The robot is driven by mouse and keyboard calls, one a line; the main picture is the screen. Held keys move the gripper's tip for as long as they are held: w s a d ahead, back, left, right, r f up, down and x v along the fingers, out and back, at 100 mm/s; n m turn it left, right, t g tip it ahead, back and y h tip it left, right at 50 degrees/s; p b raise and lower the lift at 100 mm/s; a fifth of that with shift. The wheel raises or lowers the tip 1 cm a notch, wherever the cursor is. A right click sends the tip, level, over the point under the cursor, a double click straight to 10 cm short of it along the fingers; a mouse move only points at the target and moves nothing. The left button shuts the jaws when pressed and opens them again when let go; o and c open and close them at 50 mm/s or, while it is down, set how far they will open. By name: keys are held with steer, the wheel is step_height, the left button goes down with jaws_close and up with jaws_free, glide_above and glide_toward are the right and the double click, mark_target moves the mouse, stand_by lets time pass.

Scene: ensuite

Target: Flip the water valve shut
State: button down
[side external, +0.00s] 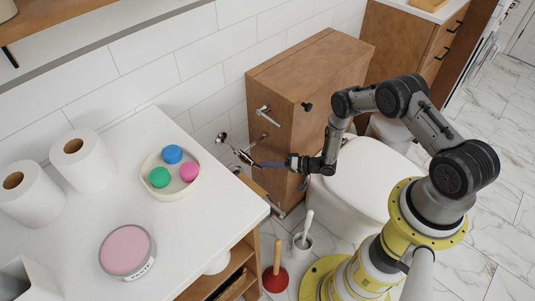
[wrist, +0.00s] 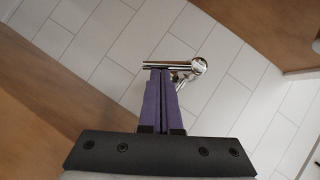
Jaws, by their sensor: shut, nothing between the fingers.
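The chrome water valve (side external: 243,156) is mounted low by the tiled wall, left of the wooden toilet cabinet. In the wrist view it shows as a round chrome body (wrist: 198,66) with a straight lever (wrist: 155,65) pointing left. My gripper (side external: 258,164) reaches left past the cabinet front to the valve. Its purple fingers are together with nothing between them. In the wrist view the fingertips (wrist: 161,72) meet the lower edge of the lever; I cannot tell whether they touch it. The fingers hide part of the valve behind them.
The wooden cabinet (side external: 290,85), with chrome fittings, stands close beside my gripper. The toilet (side external: 365,180) is below my arm. A white counter (side external: 190,235) with a soap dish (side external: 148,168) is at left. A plunger (side external: 276,278) and brush holder (side external: 302,243) stand on the floor.

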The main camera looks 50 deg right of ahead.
steer(key=shift+w+a+f+m+t+y, duration=0.1)
steer(key=shift+a+f+m+t+y, duration=0.25)
steer(key=shift+m, duration=0.2)
steer(key=shift+a+f+m+t+y, duration=0.25)
steer(key=shift+f+m+y, duration=0.1)
steer(key=shift+m+y, duration=0.15)
steer(key=shift+a+f, duration=0.45)
steer(key=shift+a, duration=0.1)
steer(key=s+d, duration=0.9)
steer(key=shift+d, duration=0.25)
